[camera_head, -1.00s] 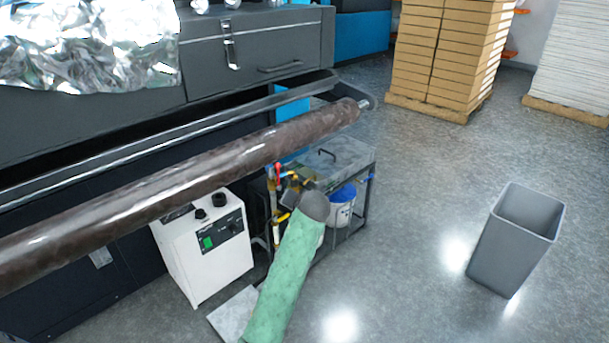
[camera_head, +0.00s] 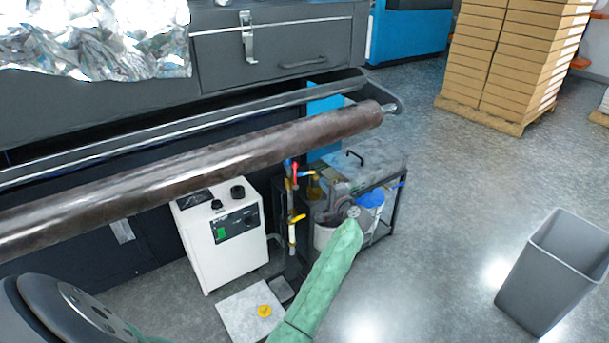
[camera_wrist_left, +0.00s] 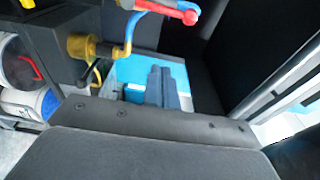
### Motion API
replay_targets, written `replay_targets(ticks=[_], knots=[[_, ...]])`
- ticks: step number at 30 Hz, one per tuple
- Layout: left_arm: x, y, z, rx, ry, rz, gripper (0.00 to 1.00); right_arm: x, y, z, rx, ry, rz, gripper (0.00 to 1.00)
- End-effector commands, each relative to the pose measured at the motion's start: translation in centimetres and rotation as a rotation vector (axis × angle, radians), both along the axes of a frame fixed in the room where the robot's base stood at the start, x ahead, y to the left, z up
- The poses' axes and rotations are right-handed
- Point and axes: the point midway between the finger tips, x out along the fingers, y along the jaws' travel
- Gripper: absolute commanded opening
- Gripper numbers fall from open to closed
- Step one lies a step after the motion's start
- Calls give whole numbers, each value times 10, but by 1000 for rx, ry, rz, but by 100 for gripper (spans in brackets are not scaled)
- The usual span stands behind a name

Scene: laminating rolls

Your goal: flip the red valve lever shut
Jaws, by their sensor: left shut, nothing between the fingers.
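The red valve lever (camera_head: 295,171) sits high on a thin upright pipe beside the small cart, below the dark roller. In the left wrist view the red lever (camera_wrist_left: 168,11) lies near the top edge, close to a blue pipe and a brass-yellow fitting. My left gripper (camera_head: 338,190), at the end of the green-sleeved arm, is right of the lever and apart from it. In the left wrist view its fingers (camera_wrist_left: 160,80) are together and empty, below the lever in the picture. In the head view the fingertips are hard to make out. My right gripper is out of view.
The long dark roller (camera_head: 200,175) runs above this spot. A white control box (camera_head: 222,235) stands left of the pipe. A yellow valve handle (camera_head: 296,218) is lower down. A yellow piece (camera_head: 264,311) lies on a pale floor plate. A grey bin (camera_head: 560,270) stands right; floor between is clear.

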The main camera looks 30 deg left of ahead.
Motion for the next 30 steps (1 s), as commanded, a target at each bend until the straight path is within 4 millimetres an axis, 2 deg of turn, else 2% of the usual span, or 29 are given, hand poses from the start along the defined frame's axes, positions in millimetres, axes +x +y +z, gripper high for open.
replay_targets(ticks=[7, 11, 24, 30], knots=[[0, 1, 0, -2, -1, 1, 0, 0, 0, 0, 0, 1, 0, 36], [5, 9, 1, -1, 0, 2, 0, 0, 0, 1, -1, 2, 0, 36], [39, 67, 1, -2, -1, 3, 0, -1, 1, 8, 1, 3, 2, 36], [51, 88, 1, -2, -1, 2, 0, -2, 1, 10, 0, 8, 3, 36]])
